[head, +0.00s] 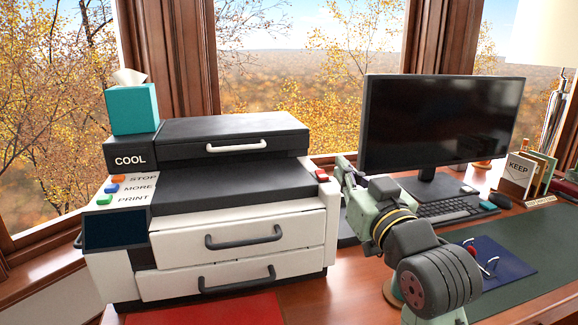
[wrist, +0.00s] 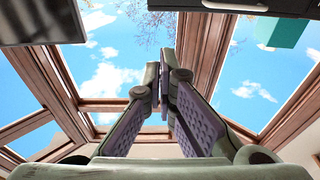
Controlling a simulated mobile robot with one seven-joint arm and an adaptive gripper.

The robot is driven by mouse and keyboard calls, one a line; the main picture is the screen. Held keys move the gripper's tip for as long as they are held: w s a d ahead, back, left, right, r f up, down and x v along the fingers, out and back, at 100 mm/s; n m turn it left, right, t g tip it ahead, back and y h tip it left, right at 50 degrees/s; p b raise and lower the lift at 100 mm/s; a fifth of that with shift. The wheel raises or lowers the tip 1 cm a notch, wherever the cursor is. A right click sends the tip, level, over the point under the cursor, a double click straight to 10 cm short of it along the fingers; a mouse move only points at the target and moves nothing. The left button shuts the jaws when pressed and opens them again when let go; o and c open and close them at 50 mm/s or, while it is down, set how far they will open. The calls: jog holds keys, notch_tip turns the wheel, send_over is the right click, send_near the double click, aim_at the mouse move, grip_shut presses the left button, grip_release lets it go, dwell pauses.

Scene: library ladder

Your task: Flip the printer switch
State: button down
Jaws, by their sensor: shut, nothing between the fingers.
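The printer (head: 240,220) stands on the wooden desk, white and dark grey, with drawers and a raised lid section. A small red switch (head: 322,175) on a white mount sits at its right side. My gripper (head: 342,162) is just right of the switch, at about its height or a little above, fingers pointing up. Whether it touches the switch I cannot tell. In the wrist view the fingers (wrist: 168,60) are together and empty, with sky and window frames behind. The switch does not show clearly there.
A monitor (head: 440,122) and keyboard (head: 450,211) stand to the right of my gripper. A teal tissue box (head: 133,108) sits on the printer's left. Orange, blue and green buttons (head: 112,188) line its left panel. A red mat (head: 225,310) lies in front.

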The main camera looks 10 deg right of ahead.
jog(key=shift+s+d+f, duration=0.25)
jog(key=shift+d+f, duration=0.1)
jog(key=shift+d, duration=0.15)
jog(key=r+p, duration=0.2)
jog(key=p, duration=0.1)
send_over(326, 182)
jog(key=s, duration=0.2)
jog(key=shift+w+f, duration=0.15)
jog(key=shift+f, duration=0.1)
jog(key=f, duration=0.1)
jog(key=w+f, duration=0.1)
jog(key=f, duration=0.1)
jog(key=shift+w+f, duration=0.1)
jog(key=shift+w, duration=0.15)
jog(key=shift+w+f, duration=0.15)
jog(key=shift+f, duration=0.25)
jog(key=shift+p, duration=0.3)
